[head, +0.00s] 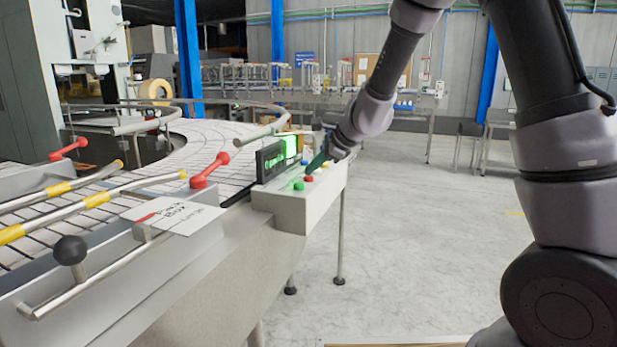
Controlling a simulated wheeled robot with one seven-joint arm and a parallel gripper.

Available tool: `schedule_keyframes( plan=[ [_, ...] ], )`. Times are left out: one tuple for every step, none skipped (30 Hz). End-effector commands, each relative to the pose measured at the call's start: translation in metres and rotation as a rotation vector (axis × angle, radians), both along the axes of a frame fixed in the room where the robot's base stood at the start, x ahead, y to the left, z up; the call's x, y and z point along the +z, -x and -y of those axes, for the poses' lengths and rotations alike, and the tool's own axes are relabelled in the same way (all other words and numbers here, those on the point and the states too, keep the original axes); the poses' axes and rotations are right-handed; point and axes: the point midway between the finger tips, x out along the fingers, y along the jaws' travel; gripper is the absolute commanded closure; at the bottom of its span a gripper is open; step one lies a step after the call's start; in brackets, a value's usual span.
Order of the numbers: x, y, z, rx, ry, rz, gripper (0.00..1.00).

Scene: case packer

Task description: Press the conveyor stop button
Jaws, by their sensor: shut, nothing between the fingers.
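A grey control box (279,207) on legs stands at the conveyor's right side. On its top are a green button (298,186) and a red button (308,179), with small yellow and blue parts farther back. Which button is the stop button cannot be read from here. My gripper (311,168) reaches down from the upper right, with its teal fingers shut and empty. Its tips are just above or beside the red button; I cannot tell whether they touch it. The gripper hides part of the box top.
A dark display (271,161) with a lit green part stands on the box, left of my gripper. The curved conveyor (215,140) runs along the left, with rails, red handles and a paper sign (172,215). The floor to the right is clear.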

Motion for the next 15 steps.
schedule_keyframes(
  plan=[
    [-0.0010, 0.0001, 0.0001, 0.001, 0.000, -0.001, 1.00],
    [-0.0014, 0.0001, 0.0002, 0.001, 0.000, -0.001, 1.00],
    [-0.0018, 0.0002, 0.0001, 0.001, 0.001, 0.000, 1.00],
    [-0.0022, 0.0002, 0.0001, 0.001, 0.001, 0.000, 1.00],
    [-0.0025, 0.0001, 0.0002, 0.001, 0.001, 0.000, 1.00],
    [-0.0031, 0.0002, 0.0001, 0.001, 0.000, -0.001, 1.00],
    [-0.0034, 0.0002, 0.0001, 0.001, 0.000, -0.001, 1.00],
    [-0.0038, 0.0001, 0.0001, 0.001, 0.000, -0.001, 1.00],
    [-0.0042, 0.0002, 0.0001, 0.000, 0.000, -0.001, 1.00],
    [-0.0046, 0.0002, 0.0001, 0.000, 0.000, -0.001, 1.00],
    [-0.0050, 0.0002, 0.0001, 0.000, 0.000, -0.001, 1.00],
    [-0.0056, 0.0002, 0.0002, -0.001, 0.001, -0.001, 1.00],
    [-0.0055, 0.0003, 0.0001, 0.001, 0.000, -0.001, 1.00],
    [-0.0053, 0.0002, 0.0000, 0.001, 0.000, -0.001, 1.00],
    [-0.0053, 0.0002, 0.0000, 0.001, 0.000, -0.001, 1.00]
  ],
)
